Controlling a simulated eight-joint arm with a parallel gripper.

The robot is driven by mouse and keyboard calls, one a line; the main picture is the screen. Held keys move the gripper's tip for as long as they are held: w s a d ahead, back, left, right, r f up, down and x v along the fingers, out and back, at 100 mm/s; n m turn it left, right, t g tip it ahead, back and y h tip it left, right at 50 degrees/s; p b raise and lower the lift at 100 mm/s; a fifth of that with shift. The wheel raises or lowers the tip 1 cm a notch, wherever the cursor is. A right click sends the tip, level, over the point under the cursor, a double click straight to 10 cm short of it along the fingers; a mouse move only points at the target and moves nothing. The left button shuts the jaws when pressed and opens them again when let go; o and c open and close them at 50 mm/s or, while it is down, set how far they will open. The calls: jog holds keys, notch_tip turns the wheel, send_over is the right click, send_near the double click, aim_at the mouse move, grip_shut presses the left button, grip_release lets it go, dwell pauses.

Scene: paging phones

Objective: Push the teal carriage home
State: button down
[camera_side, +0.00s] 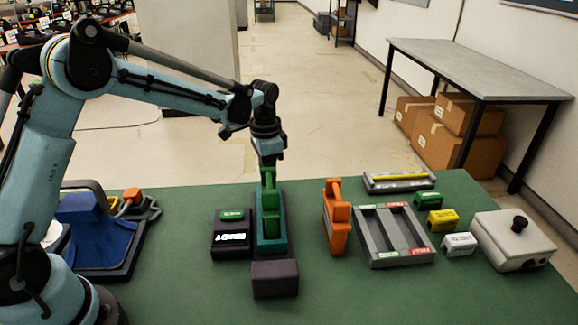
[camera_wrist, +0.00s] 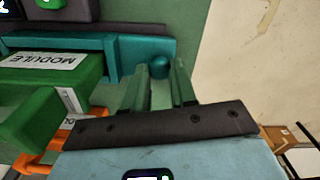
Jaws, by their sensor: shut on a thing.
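The teal carriage (camera_side: 287,225) lies lengthwise mid-table and carries an upright green module (camera_side: 271,217). The carriage (camera_wrist: 125,48) and the module (camera_wrist: 45,75), with a white MODULE label, also show at the left of the wrist view. My gripper (camera_side: 268,150) is at the carriage's far end, its fingers largely hidden by the module in the side view. In the wrist view its two green fingers (camera_wrist: 166,70) are close to a rounded teal knob (camera_wrist: 160,65) on the carriage and shut on it. The exact contact is partly hidden.
A dark block (camera_side: 275,279) stands right at the carriage's near end. A dark display unit (camera_side: 231,240) with a green top is at left. An orange module (camera_side: 336,220) and a grey tray (camera_side: 402,262) are at right, with small coloured blocks and a white button box (camera_side: 513,240) beyond.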

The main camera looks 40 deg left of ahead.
jog(key=shift+s+d, duration=1.95)
jog(key=shift+d, duration=0.1)
jog(key=c, duration=0.9)
grip_release()
jog(key=shift+a, duration=0.1)
notch_tip(320, 180, up, 12)
jog(key=shift+r, duration=0.1)
